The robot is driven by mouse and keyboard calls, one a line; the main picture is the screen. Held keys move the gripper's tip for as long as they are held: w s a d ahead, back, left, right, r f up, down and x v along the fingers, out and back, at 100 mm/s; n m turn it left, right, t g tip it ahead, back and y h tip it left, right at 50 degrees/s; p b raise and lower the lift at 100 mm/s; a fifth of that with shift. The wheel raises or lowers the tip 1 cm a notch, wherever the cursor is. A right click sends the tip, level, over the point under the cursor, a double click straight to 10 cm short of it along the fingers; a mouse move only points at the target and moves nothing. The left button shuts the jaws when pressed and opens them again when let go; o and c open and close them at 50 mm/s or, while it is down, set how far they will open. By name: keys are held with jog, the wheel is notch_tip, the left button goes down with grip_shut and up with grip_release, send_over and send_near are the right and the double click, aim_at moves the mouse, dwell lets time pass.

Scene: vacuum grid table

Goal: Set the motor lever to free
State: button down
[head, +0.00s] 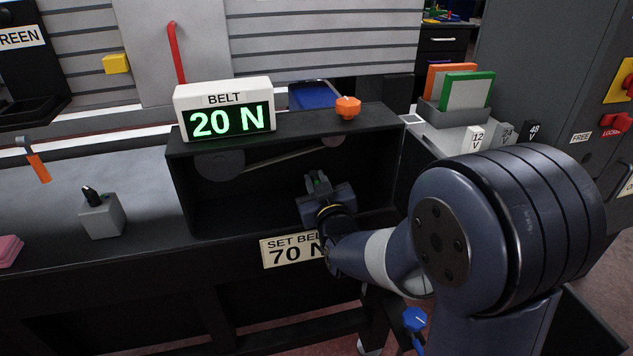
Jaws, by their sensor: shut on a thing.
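My gripper (317,181) reaches into the open front of the black belt box (180,190), right of its middle. Its jaws are shut on a small part that they mostly hide. A little green shows at the fingertips, and I cannot tell whether the part is the motor lever. A FREE label (580,137) is on the grey cabinet at the right. A second label beginning LO (628,187) is cut off by the picture edge. The belt display (224,123) reads 20 N. The sign (285,252) below the box reads SET BELT 70 N and is partly hidden by my arm.
An orange knob (347,107) stands on the box top. A pulley (220,164) and belt (285,158) are inside. A grey block (101,217) stands on the bench at left. A red switch (615,122) is on the cabinet. The bench left of the box has free room.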

jog(key=shift+b, duration=0.3)
jog(key=shift+w+d+n+y+b, duration=0.15)
jog(key=shift+n+y+b, duration=0.35)
jog(key=shift+y, duration=0.3)
jog(key=shift+d+r+n+g+y, duration=0.15)
jog(key=shift+n+g+y, duration=0.45)
jog(key=shift+y, duration=0.2)
jog(key=shift+w+d+r+n+g+y+p, duration=0.1)
jog(key=shift+n+g+y+p, duration=0.15)
jog(key=shift+n+y, duration=0.25)
jog(key=shift+w+d+r+n+g+y+p, duration=0.15)
jog(key=shift+n+g+y, duration=0.25)
jog(key=shift+y, duration=0.2)
jog(key=shift+s+f+n+g+y+p, duration=0.15)
jog(key=shift+n+g+y+p, duration=0.15)
jog(key=shift+n+g+y, duration=0.15)
jog(key=c, duration=1.3)
grip_release()
jog(key=shift+f, duration=0.2)
jog(key=shift+c, duration=0.2)
